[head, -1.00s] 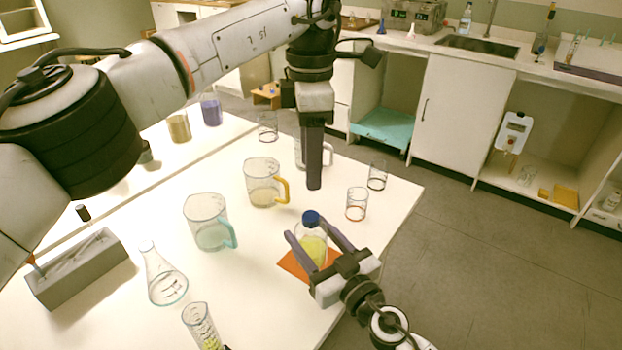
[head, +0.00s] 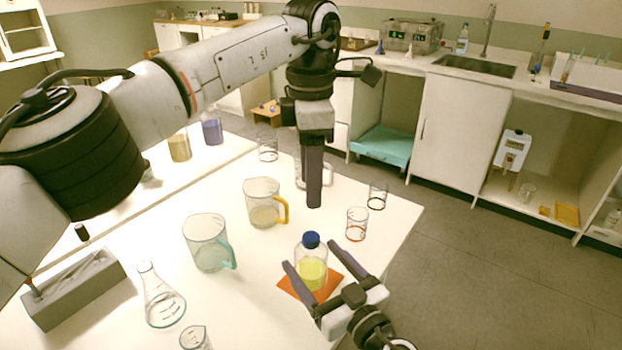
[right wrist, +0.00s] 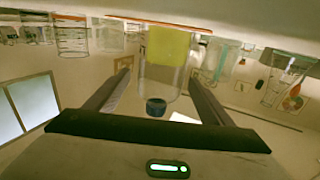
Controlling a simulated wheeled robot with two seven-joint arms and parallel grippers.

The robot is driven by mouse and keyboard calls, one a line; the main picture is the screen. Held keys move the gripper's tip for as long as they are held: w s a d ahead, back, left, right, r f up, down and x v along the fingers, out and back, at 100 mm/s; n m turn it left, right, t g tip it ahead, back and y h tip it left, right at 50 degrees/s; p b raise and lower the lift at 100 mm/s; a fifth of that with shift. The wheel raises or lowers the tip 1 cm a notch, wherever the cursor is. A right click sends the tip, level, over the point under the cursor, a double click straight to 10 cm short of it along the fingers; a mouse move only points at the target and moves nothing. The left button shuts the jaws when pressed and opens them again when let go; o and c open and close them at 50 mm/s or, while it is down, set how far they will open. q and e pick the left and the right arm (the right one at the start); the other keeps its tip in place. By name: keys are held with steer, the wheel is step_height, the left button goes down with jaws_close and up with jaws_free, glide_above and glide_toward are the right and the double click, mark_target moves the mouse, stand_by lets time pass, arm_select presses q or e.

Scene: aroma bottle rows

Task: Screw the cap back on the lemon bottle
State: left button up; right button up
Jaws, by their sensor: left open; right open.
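The lemon bottle (head: 312,275), clear with yellow liquid, stands upright on an orange mat (head: 331,291). Its blue cap (head: 311,239) sits on the neck; how tightly it is screwed cannot be told. My right gripper (head: 311,256) is open, its fingers on either side of the bottle with visible gaps. The right wrist view shows the bottle (right wrist: 165,80) upside down between the spread fingers (right wrist: 160,75), with the dark blue cap (right wrist: 156,107) lower. My left gripper (head: 314,203) is open, seen edge-on, pointing down above the cap and apart from it.
A teal-handled beaker (head: 207,243), a yellow-handled beaker (head: 262,204) and a flask (head: 160,300) stand left of the bottle. Small glasses (head: 357,224) stand behind it to the right. A grey rack (head: 75,290) is at the left. The table's right edge is close.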

steer(key=b+v, duration=0.1)
steer(key=v, duration=0.7)
steer(key=shift+s+d, duration=0.15)
